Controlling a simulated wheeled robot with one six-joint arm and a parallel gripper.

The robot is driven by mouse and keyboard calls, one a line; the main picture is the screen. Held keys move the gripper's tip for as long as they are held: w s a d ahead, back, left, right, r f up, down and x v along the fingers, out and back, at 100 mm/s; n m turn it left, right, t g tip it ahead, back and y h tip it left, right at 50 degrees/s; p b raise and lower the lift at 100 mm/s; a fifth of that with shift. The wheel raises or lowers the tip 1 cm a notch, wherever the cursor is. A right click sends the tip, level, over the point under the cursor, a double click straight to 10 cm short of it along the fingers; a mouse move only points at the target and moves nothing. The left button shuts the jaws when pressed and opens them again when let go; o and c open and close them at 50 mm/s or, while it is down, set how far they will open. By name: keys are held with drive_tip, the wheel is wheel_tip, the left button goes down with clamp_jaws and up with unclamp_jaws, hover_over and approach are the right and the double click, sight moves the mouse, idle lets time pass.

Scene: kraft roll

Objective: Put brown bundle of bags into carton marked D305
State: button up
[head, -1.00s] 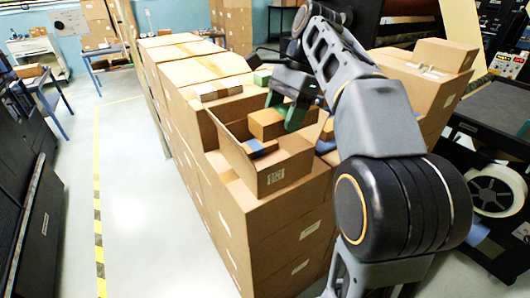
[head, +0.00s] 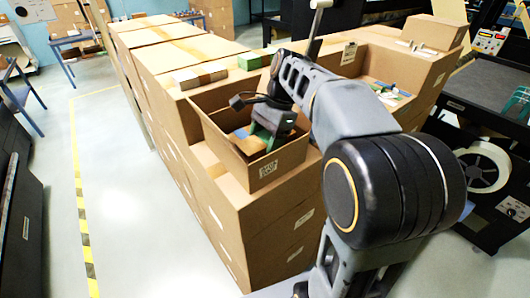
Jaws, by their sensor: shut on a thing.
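The open brown carton (head: 278,167) stands on a stack of boxes in the middle of the head view. Its front wall has a printed label, too small to read surely. My gripper (head: 266,138) is down inside the carton's opening, its green fingers below the rim. It is shut on the brown bundle of bags (head: 260,143), which is mostly hidden by the fingers and carton walls. I cannot tell whether the bundle touches the carton floor. A blue-banded item (head: 241,133) shows inside the carton, left of the fingers.
Closed cartons (head: 185,62) run in a row behind. A small brown bundle (head: 200,77) and a green one (head: 250,61) lie on them. Another open carton (head: 385,90) with small items stands right, behind my arm.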

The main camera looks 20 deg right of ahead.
drive_tip(key=shift+f, duration=2.15)
drive_tip(key=shift+f, duration=0.1)
drive_tip(key=o, duration=1.1)
drive_tip(key=v, duration=1.2)
